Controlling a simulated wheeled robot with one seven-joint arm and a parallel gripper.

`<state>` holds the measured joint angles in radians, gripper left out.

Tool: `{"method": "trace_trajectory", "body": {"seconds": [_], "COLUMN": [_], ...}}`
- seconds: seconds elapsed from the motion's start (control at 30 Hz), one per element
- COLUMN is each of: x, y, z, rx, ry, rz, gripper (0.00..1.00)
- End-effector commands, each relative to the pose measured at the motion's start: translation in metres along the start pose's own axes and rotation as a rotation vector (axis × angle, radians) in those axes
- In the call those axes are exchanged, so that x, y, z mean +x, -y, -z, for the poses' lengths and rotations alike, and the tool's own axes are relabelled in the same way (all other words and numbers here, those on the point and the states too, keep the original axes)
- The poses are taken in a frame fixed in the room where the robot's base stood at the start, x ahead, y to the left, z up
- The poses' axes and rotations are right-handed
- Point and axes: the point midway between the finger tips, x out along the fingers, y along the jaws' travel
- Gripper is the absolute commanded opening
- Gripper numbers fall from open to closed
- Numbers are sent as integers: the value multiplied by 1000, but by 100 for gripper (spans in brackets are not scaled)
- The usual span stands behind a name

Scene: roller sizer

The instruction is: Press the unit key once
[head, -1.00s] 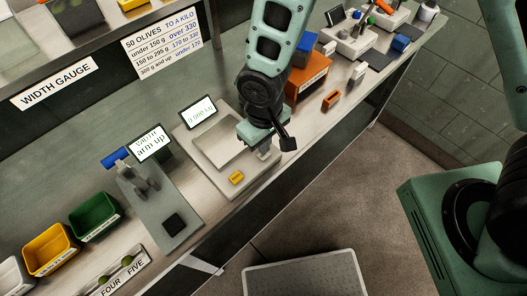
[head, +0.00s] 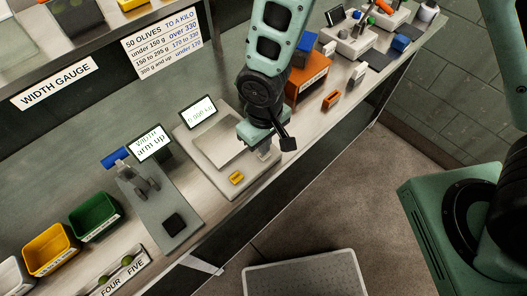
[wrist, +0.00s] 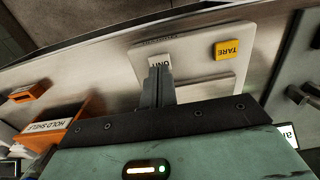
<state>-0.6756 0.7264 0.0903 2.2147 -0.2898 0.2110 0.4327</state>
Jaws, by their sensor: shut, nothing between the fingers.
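The unit key (wrist: 160,61) is a pale key with dark letters on the scale (wrist: 195,62) in the wrist view, partly covered by my fingertips. My gripper (wrist: 158,75) is shut and empty, its fingertips at the key's edge; whether they touch it I cannot tell. In the head view my gripper (head: 264,155) is over the right side of the scale (head: 211,168), and the unit key is hidden behind it. The yellow TARE key (head: 236,178) is on the same scale and also shows in the wrist view (wrist: 227,50). The scale's display (head: 198,112) shows a small kg reading.
Left of the scale stands a width gauge with a screen (head: 150,147). Green (head: 94,215) and yellow (head: 50,248) bins are further left. An orange hold shelf (head: 308,78) and a small orange block (head: 331,99) are to the right on the bench.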

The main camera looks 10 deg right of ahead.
Motion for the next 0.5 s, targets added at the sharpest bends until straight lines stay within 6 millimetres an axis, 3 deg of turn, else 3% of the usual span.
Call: {"method": "trace_trajectory", "body": {"seconds": [0.5], "x": [14], "y": [0], "z": [0], "rx": [0], "ry": [0], "rz": [0], "gripper": [0]}}
